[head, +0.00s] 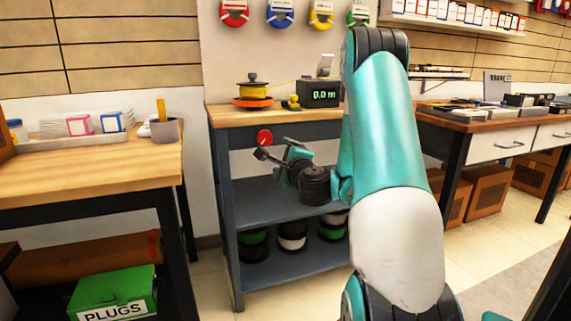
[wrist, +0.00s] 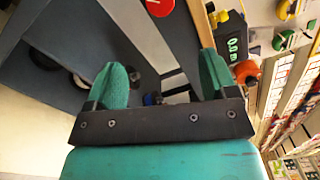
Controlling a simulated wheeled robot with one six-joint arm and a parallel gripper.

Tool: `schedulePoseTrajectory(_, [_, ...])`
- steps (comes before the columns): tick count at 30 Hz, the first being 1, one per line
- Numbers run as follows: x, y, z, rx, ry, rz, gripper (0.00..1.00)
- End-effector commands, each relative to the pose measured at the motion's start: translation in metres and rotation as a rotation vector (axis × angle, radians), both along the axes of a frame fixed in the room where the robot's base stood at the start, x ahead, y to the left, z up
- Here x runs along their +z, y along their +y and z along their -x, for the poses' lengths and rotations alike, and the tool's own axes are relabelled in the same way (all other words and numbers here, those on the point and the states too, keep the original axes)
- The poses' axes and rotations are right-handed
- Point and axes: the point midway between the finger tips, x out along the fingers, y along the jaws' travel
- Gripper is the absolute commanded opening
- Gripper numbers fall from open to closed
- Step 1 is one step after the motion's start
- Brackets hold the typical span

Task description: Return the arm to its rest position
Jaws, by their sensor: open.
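My teal and black arm rises in front of the workbench in the head view and bends down to the left. My gripper (head: 284,157) is in front of the workbench, below its top edge and close to a round red knob (head: 264,137). In the wrist view my gripper (wrist: 163,72) has its two green fingers spread wide. Nothing shows held between them. The red knob (wrist: 160,6) appears beyond the fingers at the top edge of that view.
The workbench (head: 225,115) holds a yellow spool (head: 253,88) and a display reading 0.0 m (head: 320,94). Its lower shelf carries several reels. A wooden table (head: 90,180) stands left, with a green PLUGS box (head: 115,290) below. Another bench (head: 480,125) stands right.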

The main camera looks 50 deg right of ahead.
Motion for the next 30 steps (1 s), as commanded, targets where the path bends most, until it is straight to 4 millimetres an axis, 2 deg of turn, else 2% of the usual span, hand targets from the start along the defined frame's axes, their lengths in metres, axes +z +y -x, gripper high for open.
schedulePoseTrajectory(15, [0.000, 0.000, 0.000, 0.000, 0.000, 0.000, 0.79])
schedulePoseTrajectory(17, [0.002, 0.003, -0.002, 0.012, 0.002, 0.006, 0.79])
schedulePoseTrajectory(19, [0.006, 0.016, -0.010, 0.059, 0.012, 0.030, 0.79])
schedulePoseTrajectory(20, [0.008, 0.025, -0.015, 0.096, 0.020, 0.048, 0.79])
schedulePoseTrajectory(23, [0.019, 0.075, -0.037, 0.277, 0.062, 0.143, 0.79])
schedulePoseTrajectory(26, [0.029, 0.151, -0.054, 0.535, 0.124, 0.290, 0.79])
schedulePoseTrajectory(27, [0.032, 0.184, -0.057, 0.648, 0.151, 0.358, 0.79])
schedulePoseTrajectory(29, [0.033, 0.232, -0.054, 0.815, 0.194, 0.464, 0.79])
schedulePoseTrajectory(30, [0.032, 0.265, -0.048, 0.930, 0.224, 0.539, 0.79])
